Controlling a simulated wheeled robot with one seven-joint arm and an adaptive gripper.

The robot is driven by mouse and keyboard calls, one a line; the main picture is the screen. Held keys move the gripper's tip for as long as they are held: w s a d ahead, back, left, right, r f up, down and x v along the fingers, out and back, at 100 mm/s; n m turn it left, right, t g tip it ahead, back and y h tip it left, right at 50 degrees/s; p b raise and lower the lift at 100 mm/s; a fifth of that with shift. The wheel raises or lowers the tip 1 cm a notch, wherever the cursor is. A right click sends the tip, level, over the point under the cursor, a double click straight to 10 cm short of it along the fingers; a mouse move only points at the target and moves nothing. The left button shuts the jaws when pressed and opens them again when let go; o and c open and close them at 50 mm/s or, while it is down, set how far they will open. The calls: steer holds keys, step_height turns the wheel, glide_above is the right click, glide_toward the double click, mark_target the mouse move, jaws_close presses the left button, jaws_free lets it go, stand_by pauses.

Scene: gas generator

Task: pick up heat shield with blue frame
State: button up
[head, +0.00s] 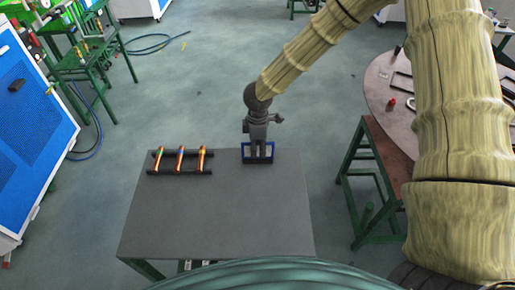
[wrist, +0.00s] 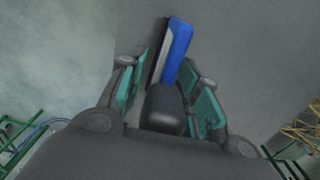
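The heat shield with the blue frame (head: 246,154) is at the far right edge of the grey table in the head view. It looks upright there, partly hidden behind my gripper (head: 258,150). In the wrist view the heat shield (wrist: 178,50) shows as a blue side and a pale strip, slightly tilted. My gripper (wrist: 160,78) has its teal-padded fingers apart, one on each side of the shield's near end. I see no clear contact between the pads and the shield.
The grey table (head: 215,215) is mostly bare. A black rack (head: 180,173) with orange-banded rods stands at its far left. A round table (head: 390,110) with a red part (head: 391,103) and dark frames is at the right. A blue panel cabinet (head: 30,130) is at the left.

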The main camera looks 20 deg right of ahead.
jaws_close()
steer(key=shift+r, duration=0.1)
